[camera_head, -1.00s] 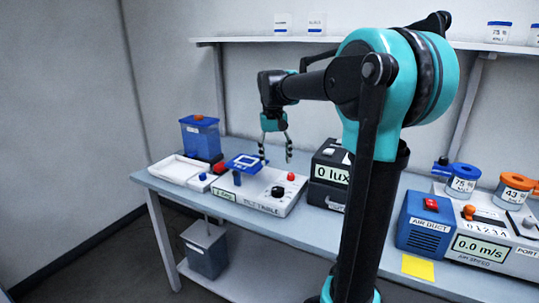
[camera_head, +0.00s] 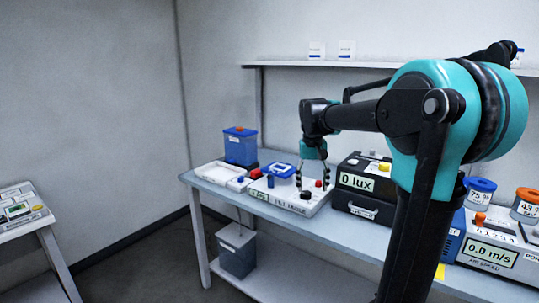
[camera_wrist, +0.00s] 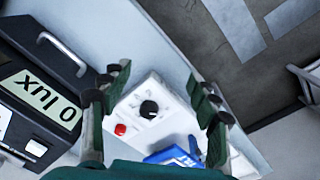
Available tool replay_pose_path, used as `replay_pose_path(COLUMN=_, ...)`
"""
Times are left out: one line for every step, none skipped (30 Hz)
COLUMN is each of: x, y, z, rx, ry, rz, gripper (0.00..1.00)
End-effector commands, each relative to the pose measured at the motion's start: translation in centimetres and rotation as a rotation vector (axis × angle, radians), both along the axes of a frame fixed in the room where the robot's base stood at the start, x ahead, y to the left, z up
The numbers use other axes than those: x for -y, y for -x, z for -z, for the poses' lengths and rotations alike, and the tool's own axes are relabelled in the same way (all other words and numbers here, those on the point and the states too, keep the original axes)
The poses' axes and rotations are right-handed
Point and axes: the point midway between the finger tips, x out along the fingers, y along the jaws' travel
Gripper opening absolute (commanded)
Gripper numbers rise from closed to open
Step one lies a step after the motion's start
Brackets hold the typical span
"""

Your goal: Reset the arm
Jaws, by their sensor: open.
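My gripper (camera_head: 312,183) hangs fingers down from my bent arm, in front of the wall, over the white tilt table unit (camera_head: 292,203). Its fingers are spread with nothing between them. In the wrist view my gripper (camera_wrist: 155,78) shows two dark green fingers apart, with the white unit (camera_wrist: 135,99) below. The unit carries a black dial (camera_wrist: 149,109), a red button (camera_wrist: 120,129) and a blue piece (camera_wrist: 172,155), partly hidden by the gripper. In the head view the blue piece with a screen (camera_head: 279,169) sits left of the fingers. I cannot tell the exact height above the unit.
The "0 lux" box (camera_head: 364,187) stands close right of the gripper. A blue bin (camera_head: 240,148) and a white tray (camera_head: 214,173) are at the left. The shelf (camera_head: 320,65) runs above. Another table (camera_head: 30,222) stands far left, with floor between.

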Motion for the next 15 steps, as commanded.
replay_pose_path(x=0.2, y=0.4, z=0.6, rx=0.007, ry=-0.003, rz=0.001, gripper=0.61)
replay_pose_path(x=0.3, y=0.7, z=0.9, rx=0.011, ry=-0.004, rz=-0.001, gripper=0.61)
replay_pose_path(x=0.4, y=0.9, z=1.3, rx=0.018, ry=-0.006, rz=-0.001, gripper=0.61)
replay_pose_path(x=0.5, y=1.2, z=1.7, rx=0.023, ry=-0.007, rz=-0.001, gripper=0.61)
replay_pose_path(x=0.6, y=1.5, z=2.0, rx=0.029, ry=-0.009, rz=-0.002, gripper=0.61)
replay_pose_path(x=0.7, y=1.9, z=2.5, rx=0.037, ry=-0.011, rz=-0.003, gripper=0.61)
replay_pose_path(x=0.9, y=2.2, z=3.0, rx=0.043, ry=-0.013, rz=-0.004, gripper=0.61)
replay_pose_path(x=1.0, y=2.5, z=3.4, rx=0.050, ry=-0.015, rz=-0.005, gripper=0.61)
replay_pose_path(x=1.2, y=3.1, z=4.1, rx=0.061, ry=-0.018, rz=-0.006, gripper=0.61)
replay_pose_path(x=1.4, y=3.5, z=4.7, rx=0.069, ry=-0.019, rz=-0.007, gripper=0.61)
replay_pose_path(x=1.5, y=4.0, z=5.3, rx=0.077, ry=-0.021, rz=-0.008, gripper=0.61)
replay_pose_path(x=1.8, y=4.7, z=6.1, rx=0.091, ry=-0.024, rz=-0.008, gripper=0.61)
replay_pose_path(x=1.9, y=5.3, z=6.8, rx=0.100, ry=-0.027, rz=-0.009, gripper=0.61)
replay_pose_path(x=2.1, y=5.9, z=7.5, rx=0.110, ry=-0.028, rz=-0.010, gripper=0.61)
replay_pose_path(x=2.3, y=6.8, z=8.5, rx=0.127, ry=-0.031, rz=-0.012, gripper=0.61)
